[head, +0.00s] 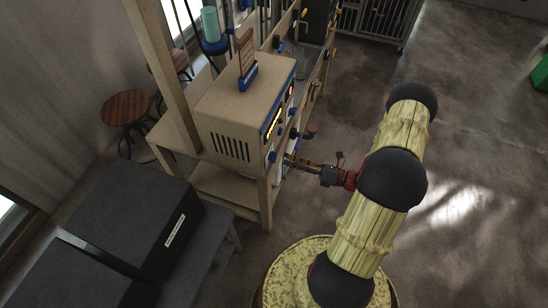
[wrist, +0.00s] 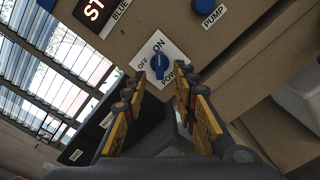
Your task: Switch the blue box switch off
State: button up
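The switch is a blue knob (wrist: 158,66) on a white plate (wrist: 173,53) marked ON, OFF and POWER, in the wrist view. The knob's long side lies toward the ON mark. The plate is on a tan box (head: 232,112) with a slotted side, which stands on a bench in the head view. A label reading BLUE (wrist: 120,9) is near a lit display (wrist: 93,9). My gripper (wrist: 160,80) is open, with its fingertips either side of the knob's lower end. Contact with the knob cannot be told. In the head view my gripper (head: 288,160) is at the box's front.
A second blue knob (wrist: 207,8) sits above a PUMP label (wrist: 214,17). A brown tablet-like thing on a blue stand (head: 247,74) is on the box. Dark cases (head: 130,225) stand at left, with a wooden stool (head: 126,107) behind.

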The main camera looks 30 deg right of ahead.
aim_at(274, 157)
jog(key=x, duration=0.6)
dwell(0.3)
jog(key=c, duration=0.3)
jog(key=c, duration=0.4)
grip_shut()
dwell(0.4)
